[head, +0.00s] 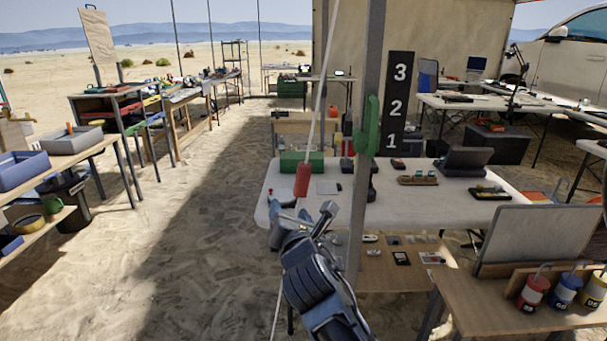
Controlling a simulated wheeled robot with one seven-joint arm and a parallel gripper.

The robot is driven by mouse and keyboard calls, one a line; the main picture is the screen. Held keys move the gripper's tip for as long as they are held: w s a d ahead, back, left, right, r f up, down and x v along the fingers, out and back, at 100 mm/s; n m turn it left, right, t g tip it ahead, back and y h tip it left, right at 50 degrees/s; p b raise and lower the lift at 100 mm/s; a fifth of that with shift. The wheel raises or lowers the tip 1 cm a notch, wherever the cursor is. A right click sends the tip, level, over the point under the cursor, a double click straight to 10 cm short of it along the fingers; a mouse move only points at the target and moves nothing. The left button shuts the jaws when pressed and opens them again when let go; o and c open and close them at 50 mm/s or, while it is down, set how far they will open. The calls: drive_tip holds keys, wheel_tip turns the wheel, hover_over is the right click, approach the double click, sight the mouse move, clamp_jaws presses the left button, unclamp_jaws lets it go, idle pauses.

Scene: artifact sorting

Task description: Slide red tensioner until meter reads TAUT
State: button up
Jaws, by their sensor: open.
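The red tensioner (301,180) is a small red cylinder on a thin pale rope (321,90). The rope slants down from the top edge, just left of a grey pole (365,60). My gripper (308,212) is open and empty, just below the tensioner in the picture, its fingers pointing up and away. I cannot tell how far it is from the rope in depth. The rope shows again below my arm, near the ground. No meter reading TAUT can be made out.
A green cleat-like piece (368,128) is on the pole. A black board (397,105) marked 3, 2, 1 stands behind. A white table (440,207) with small items lies beyond my gripper. A wooden table (500,312) is at lower right. Sandy ground is open at left.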

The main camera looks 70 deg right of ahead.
sight(304, 174)
drive_tip(key=d+r, duration=0.1)
drive_tip(key=d, duration=0.1)
drive_tip(key=d+r+n+g+h, duration=0.1)
drive_tip(key=d+r, duration=0.1)
drive_tip(key=d+r+g+h, duration=0.1)
drive_tip(key=d, duration=0.1)
drive_tip(key=shift+s+d+r+n, duration=0.15)
drive_tip(key=shift+s+d+n, duration=0.15)
drive_tip(key=shift+s+d, duration=0.1)
drive_tip(key=x, duration=0.7)
drive_tip(key=shift+w+d+p, duration=0.2)
drive_tip(key=shift+p, duration=0.1)
clamp_jaws()
